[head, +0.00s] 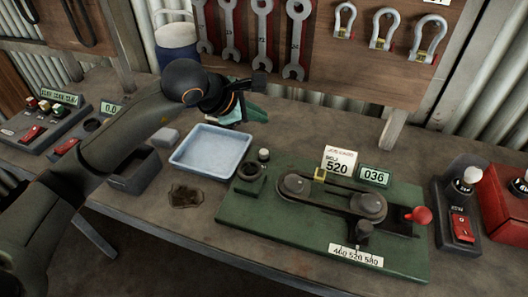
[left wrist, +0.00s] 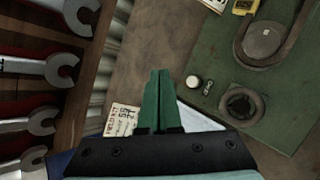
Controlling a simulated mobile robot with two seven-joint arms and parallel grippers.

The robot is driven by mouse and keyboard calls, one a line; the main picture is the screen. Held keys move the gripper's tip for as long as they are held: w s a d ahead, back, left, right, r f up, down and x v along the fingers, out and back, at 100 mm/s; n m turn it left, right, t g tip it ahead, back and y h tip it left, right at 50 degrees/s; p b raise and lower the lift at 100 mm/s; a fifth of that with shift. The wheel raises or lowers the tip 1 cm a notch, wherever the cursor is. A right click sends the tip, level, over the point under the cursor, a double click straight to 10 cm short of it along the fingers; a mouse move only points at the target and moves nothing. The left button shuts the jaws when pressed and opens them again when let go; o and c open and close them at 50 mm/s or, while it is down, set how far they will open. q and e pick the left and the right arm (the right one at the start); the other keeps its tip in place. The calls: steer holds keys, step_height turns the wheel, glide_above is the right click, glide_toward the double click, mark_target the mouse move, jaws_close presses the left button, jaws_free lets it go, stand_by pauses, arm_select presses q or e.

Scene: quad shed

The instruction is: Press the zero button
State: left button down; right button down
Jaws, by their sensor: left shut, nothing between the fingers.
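A small white-capped button (head: 264,154) stands at the back left of the green board (head: 240,213), behind a dark round ring; I read no label on it. It also shows in the left wrist view (left wrist: 193,81), just right of my fingers. My left gripper (head: 262,114) has green fingers and is shut and empty, above the bench behind the blue tray. In the left wrist view its fingertips (left wrist: 160,73) are together, apart from the button. A display (head: 374,176) on the board reads 036. My right gripper is not in view.
The blue tray (head: 190,166) lies left of the board. A card (head: 339,162) reading 520 stands at the board's back edge. A red-knobbed lever (head: 422,215) is at its right. Wrenches (head: 297,40) and shackles hang on the wall behind. Switch boxes stand at both sides.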

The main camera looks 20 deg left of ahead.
mark_target(264, 154)
arm_select(q)
step_height(264, 154, down, 7)
steer(key=b, duration=0.4)
steer(key=shift+f+b, duration=0.15)
steer(key=shift+b, duration=0.25)
steer(key=shift+f, duration=0.2)
stand_by(0.7)
steer(key=shift+f+b, duration=0.1)
steer(key=shift+b, duration=0.2)
stand_by(0.3)
steer(key=shift+f+b, duration=0.4)
steer(key=shift+b, duration=0.2)
